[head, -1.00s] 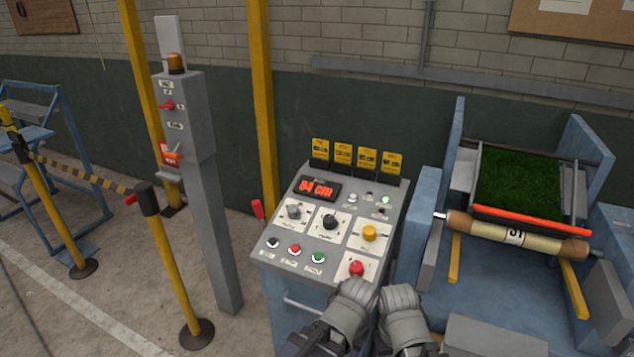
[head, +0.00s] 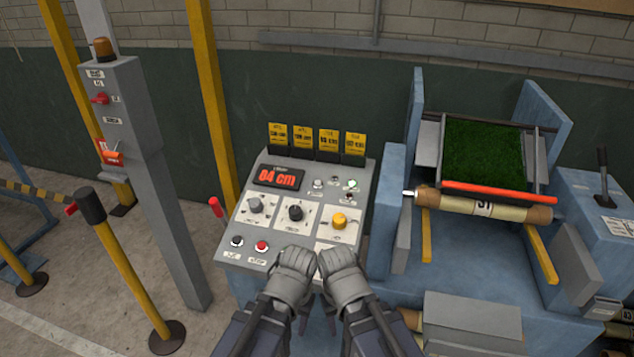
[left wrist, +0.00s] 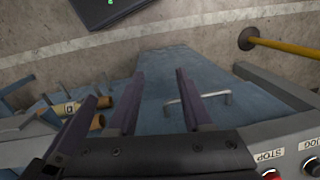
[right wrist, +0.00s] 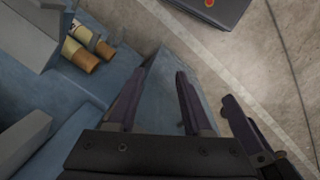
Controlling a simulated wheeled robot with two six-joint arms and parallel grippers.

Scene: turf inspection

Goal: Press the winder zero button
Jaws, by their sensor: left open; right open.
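The control console (head: 225,257) stands in front of me with a red display (head: 279,177) that seems to read 84 cm. Its sloped face carries a white button (head: 318,184), knobs, a yellow knob (head: 339,220), a black button (head: 237,241) and a red button (head: 261,246). I cannot read which one is the winder zero. My left gripper (left wrist: 158,100) is open and empty, low at the console's front edge; in the left wrist view a red button (left wrist: 271,174) shows at the lower right. My right gripper (right wrist: 160,100) is open and empty beside it. My wrists hide the panel's lower right part.
The blue winder frame (head: 395,190) with green turf (head: 483,155) and a roll (head: 485,206) stands close on the right. A grey post (head: 150,190) and yellow barrier posts (head: 135,285) stand on the left. Yellow tags (head: 329,140) rise behind the panel.

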